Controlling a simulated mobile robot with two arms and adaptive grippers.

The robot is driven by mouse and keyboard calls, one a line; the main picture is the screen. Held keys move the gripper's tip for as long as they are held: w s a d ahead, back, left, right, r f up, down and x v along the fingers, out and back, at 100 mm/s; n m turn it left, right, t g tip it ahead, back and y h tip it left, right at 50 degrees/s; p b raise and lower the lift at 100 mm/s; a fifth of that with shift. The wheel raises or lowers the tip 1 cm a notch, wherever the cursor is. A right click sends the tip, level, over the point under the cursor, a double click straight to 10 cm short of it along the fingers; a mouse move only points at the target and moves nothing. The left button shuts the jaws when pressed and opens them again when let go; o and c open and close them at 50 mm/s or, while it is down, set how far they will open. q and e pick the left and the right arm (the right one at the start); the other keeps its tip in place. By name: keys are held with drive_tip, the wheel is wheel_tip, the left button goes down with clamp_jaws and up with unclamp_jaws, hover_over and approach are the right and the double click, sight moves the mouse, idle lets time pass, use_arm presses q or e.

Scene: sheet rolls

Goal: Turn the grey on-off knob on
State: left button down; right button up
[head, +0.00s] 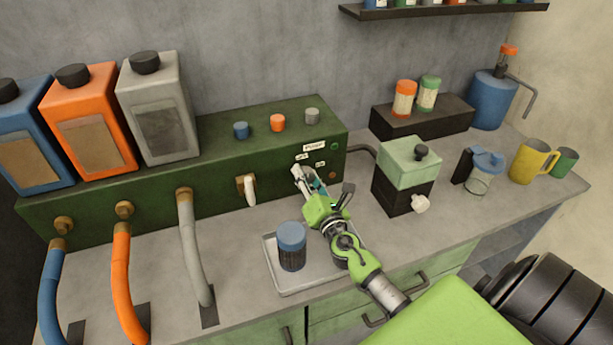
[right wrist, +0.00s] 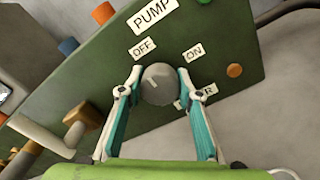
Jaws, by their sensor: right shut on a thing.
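The grey on-off knob (right wrist: 160,84) sits on the front of the green pump box (head: 222,183), seen in the right wrist view below the OFF label (right wrist: 143,49) and the ON label (right wrist: 194,52). A faint pale mark on its face seems to lie toward OFF. My right gripper (head: 304,174) is at the right part of the panel, shut on the knob with one finger on each side. In the head view the gripper hides the knob. My left gripper is not in view.
A tray (head: 279,287) with a blue-lidded jar (head: 291,246) lies under my right arm. A white-handled tap (head: 249,189) sticks out left of the gripper. A green-and-black device (head: 405,175) stands close on the right. Hoses run down at the left.

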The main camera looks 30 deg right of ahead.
drive_tip(key=shift+m, duration=0.3)
drive_tip(key=m+b, duration=0.2)
drive_tip(key=m, duration=0.1)
drive_tip(key=shift+f+m, duration=0.1)
drive_tip(key=shift+m, duration=0.2)
drive_tip(key=m, duration=0.2)
drive_tip(key=shift+m+b, duration=0.3)
drive_tip(key=m, duration=0.2)
drive_tip(key=shift+m, duration=0.4)
drive_tip(key=m, duration=0.3)
drive_tip(key=shift+m, duration=0.3)
drive_tip(key=shift+m+p, duration=0.3)
drive_tip(key=shift+m, duration=2)
drive_tip(key=o, duration=1.1)
